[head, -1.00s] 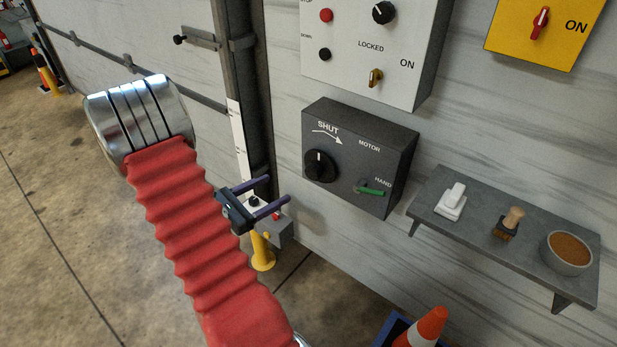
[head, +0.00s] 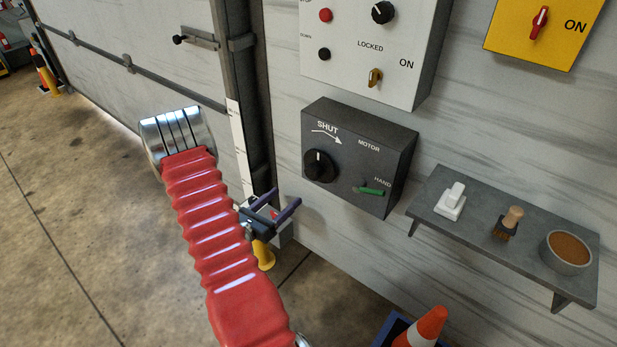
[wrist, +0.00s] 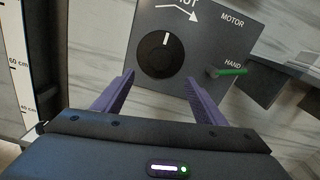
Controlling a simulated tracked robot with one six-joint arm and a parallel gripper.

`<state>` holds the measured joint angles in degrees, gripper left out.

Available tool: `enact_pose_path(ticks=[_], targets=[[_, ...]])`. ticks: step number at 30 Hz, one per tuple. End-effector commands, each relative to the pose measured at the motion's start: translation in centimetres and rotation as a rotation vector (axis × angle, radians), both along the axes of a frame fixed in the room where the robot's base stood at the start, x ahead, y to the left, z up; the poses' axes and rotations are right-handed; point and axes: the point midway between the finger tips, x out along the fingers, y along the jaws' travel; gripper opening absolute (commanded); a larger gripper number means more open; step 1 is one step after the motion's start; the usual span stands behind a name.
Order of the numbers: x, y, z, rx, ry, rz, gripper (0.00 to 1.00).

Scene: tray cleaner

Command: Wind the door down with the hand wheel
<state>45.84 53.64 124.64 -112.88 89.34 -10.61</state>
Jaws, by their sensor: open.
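The hand wheel is a round black knob (head: 318,165) with a white mark, on a dark grey box (head: 345,128) labelled SHUT with an arrow, MOTOR and HAND. A green-handled lever (head: 371,190) on the box sits by HAND. The knob also shows in the wrist view (wrist: 160,55), with its white mark near the top. The door (head: 130,50) is the pale panel at the left. My gripper (head: 286,204) is open and empty, below and left of the box. In the wrist view its purple fingers (wrist: 163,88) stand apart below the knob, not around it.
A white control panel (head: 345,50) hangs above the box. A grey shelf (head: 470,230) to the right holds a white switch-like item (head: 451,203), a brush (head: 508,224) and a bowl (head: 567,253). An orange cone (head: 428,327) stands below. A scale strip (head: 237,150) runs beside the door.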

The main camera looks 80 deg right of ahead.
Motion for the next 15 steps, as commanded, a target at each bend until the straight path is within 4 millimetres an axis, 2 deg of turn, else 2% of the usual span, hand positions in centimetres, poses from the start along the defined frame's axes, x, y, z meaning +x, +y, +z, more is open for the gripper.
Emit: enact_pose_path(ticks=[5, 15], targets=[[-0.6, -1.3, 0.0, 0.0, 0.0, -0.003, 0.65], [-2.5, -5.7, 0.0, -0.001, -0.001, -0.003, 0.65]])
